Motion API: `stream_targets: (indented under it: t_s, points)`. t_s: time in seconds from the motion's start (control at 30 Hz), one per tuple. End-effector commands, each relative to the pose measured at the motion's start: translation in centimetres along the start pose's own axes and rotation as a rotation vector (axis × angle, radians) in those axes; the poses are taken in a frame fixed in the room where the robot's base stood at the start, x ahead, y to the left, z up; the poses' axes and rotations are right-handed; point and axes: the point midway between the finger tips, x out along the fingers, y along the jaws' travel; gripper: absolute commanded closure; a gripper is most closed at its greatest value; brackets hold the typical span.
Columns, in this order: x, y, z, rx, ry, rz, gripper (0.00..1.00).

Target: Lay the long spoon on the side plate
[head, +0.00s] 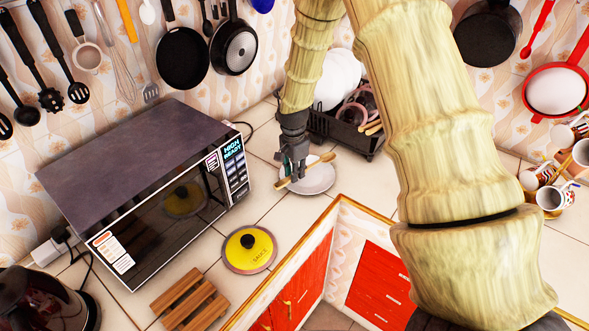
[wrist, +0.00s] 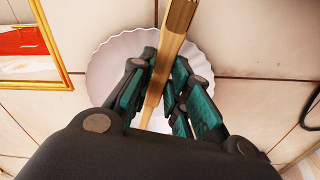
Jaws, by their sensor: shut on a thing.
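The long spoon (head: 321,164) is a thin light-wood piece held level in my gripper (head: 293,178). In the wrist view the spoon (wrist: 177,30) runs between the fingers of my gripper (wrist: 160,90), which are shut on it. The side plate (head: 318,182) is white and round and lies on the tiled counter, directly below the spoon in the head view. Its scalloped rim shows behind the fingers in the wrist view (wrist: 108,62). My gripper hides part of the plate. I cannot tell whether the spoon touches the plate.
A microwave (head: 150,190) stands left of the plate. A black dish rack (head: 340,130) with dishes is behind it. A yellow lid (head: 249,249) and a wooden trivet (head: 190,300) lie nearer. The counter edge (head: 300,240) is in front. Pans hang on the wall.

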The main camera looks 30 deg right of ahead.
Motion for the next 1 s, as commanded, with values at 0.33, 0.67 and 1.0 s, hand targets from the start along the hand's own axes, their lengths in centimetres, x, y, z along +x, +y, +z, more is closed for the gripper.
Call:
stream_targets:
  t_s: [0.33, 0.67, 1.0]
  points:
    - [0.48, -0.07, 0.03, -0.001, 0.001, -0.001, 1.0]
    - [0.48, -0.06, 0.03, -0.001, 0.0, -0.001, 0.57]
    - [-0.38, -0.09, 0.04, -0.002, 0.001, -0.002, 0.57]
